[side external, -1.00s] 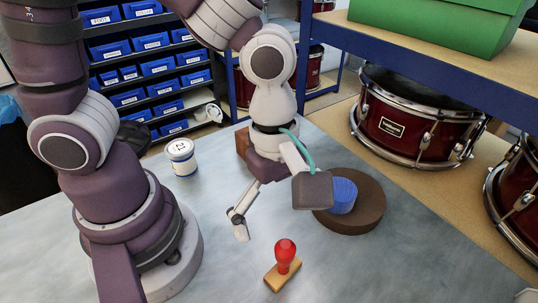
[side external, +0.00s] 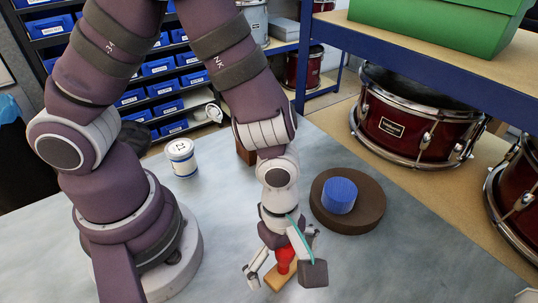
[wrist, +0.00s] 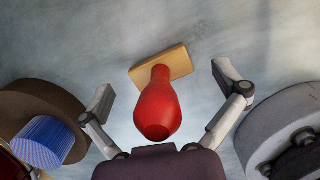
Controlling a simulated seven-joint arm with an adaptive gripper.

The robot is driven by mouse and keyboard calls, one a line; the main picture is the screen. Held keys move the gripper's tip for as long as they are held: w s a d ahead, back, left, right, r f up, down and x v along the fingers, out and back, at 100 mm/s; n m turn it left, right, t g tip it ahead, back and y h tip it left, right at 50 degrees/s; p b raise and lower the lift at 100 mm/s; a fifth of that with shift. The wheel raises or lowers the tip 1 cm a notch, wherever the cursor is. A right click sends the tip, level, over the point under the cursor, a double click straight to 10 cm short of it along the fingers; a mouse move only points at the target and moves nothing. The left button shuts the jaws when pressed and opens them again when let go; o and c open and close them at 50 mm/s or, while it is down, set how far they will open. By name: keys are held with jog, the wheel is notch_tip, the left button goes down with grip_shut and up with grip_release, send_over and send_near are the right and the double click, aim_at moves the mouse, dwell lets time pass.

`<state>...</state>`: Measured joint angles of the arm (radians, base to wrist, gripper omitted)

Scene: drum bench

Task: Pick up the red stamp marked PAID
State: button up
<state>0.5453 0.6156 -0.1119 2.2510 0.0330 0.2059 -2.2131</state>
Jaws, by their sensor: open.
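The red stamp (side external: 284,262) stands upright on the bench, with a red bulb handle and a tan wooden base (side external: 278,281). In the wrist view, its handle (wrist: 157,105) points toward the camera between my fingers, with the base (wrist: 176,64) beyond. No PAID marking is readable. My gripper (side external: 280,272) is open, its two fingers on either side of the stamp and apart from it. In the wrist view, clear gaps show between the handle and both fingers of my gripper (wrist: 163,85). Part of the stamp is hidden behind my gripper in the side view.
A blue ribbed cylinder (side external: 340,195) sits on a round brown disc (side external: 371,214) behind and right of my gripper. A white tin (side external: 181,158) stands at the back left. A brown block (side external: 243,153) is partly hidden behind my arm. The bench front right is clear.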

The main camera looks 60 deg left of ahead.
jog(key=c, duration=1.6)
